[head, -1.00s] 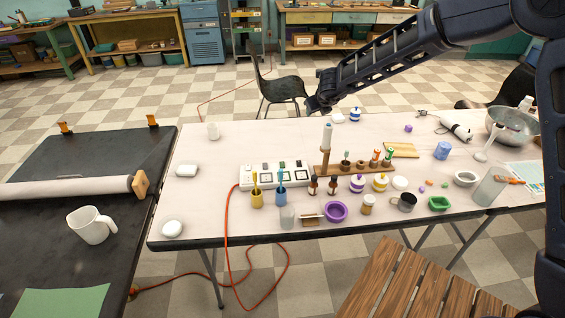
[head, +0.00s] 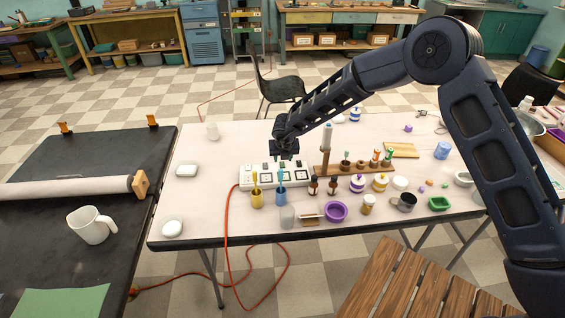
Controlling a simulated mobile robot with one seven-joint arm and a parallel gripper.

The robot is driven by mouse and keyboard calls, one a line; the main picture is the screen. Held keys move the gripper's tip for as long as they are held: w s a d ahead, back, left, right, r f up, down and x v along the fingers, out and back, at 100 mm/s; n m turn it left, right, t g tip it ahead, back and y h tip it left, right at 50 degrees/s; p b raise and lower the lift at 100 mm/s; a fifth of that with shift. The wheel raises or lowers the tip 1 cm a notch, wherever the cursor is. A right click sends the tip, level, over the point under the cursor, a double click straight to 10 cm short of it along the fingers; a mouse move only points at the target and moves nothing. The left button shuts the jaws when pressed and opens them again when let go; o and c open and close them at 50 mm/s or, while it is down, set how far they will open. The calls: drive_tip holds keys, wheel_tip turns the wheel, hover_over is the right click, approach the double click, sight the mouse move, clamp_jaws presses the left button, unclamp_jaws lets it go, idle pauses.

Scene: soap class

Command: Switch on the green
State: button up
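A white power strip (head: 246,173) with several square sockets or switches lies on the white table, left of its middle. An orange cord runs from its left end. My gripper (head: 284,158) points down over the back edge of the strip, near its middle, and hides part of it. I cannot tell whether it touches the strip. Its fingers are small and dark, and I cannot tell whether they are open or shut. No green switch can be made out clearly at this size.
A yellow cup (head: 256,199) and a blue cup (head: 281,200), each with a tool upright, stand just in front of the strip. A wooden rack (head: 323,170) with bottles is close on its right. The table's back left is mostly clear.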

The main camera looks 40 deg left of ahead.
sight(282, 164)
drive_tip(key=shift+x, duration=2.15)
